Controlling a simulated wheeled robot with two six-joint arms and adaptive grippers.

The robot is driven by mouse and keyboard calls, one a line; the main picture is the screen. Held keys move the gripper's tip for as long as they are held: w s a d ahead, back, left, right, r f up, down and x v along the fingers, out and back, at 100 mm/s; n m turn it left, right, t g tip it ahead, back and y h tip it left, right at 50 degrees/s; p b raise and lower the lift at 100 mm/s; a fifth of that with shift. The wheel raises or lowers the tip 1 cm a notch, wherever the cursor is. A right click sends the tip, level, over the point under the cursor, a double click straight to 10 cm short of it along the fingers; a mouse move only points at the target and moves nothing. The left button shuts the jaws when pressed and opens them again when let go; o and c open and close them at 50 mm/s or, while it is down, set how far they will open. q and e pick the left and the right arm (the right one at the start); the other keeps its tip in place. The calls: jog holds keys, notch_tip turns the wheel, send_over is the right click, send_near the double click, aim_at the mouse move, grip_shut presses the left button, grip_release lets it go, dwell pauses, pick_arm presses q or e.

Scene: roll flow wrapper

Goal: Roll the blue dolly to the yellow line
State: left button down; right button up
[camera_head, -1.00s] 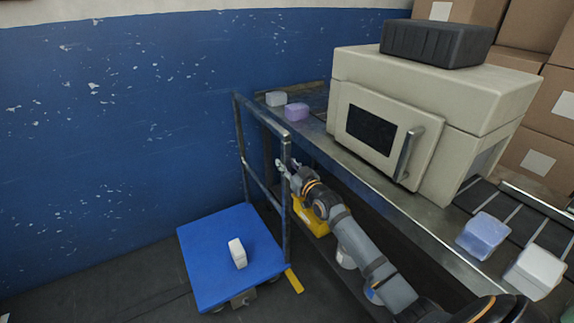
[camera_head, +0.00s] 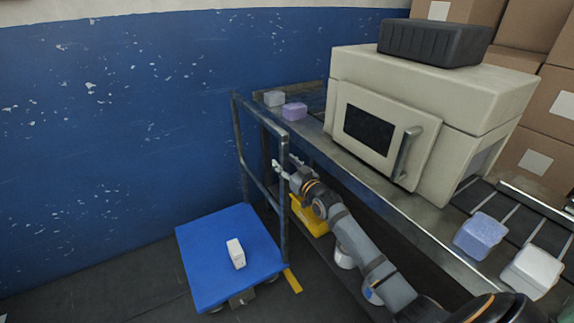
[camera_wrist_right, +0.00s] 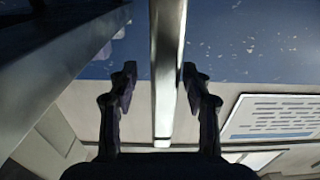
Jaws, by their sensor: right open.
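The blue dolly (camera_head: 208,259) stands on the dark floor by the wall, with an upright grey tube handle (camera_head: 284,205) on its right side. A white block (camera_head: 236,254) stands on its deck. The yellow line (camera_head: 292,281) is a short strip on the floor just right of the dolly, partly hidden by it. My right gripper (camera_head: 283,167) is at the handle's near post. In the right wrist view, my right gripper (camera_wrist_right: 158,88) is open, with the metal post (camera_wrist_right: 166,75) between its fingers and gaps on both sides. My left gripper is not in view.
A metal conveyor table (camera_head: 420,209) with a beige wrapping machine (camera_head: 430,105) stands right of the dolly. Wrapped blocks lie on it. A yellow bin (camera_head: 309,218) sits below. The blue wall (camera_head: 110,130) is behind; floor left of the dolly is clear.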

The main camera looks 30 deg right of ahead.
jog(key=s, duration=0.7)
jog(key=shift+s+d, duration=0.15)
jog(key=shift+s, duration=0.1)
jog(key=shift+f, duration=0.1)
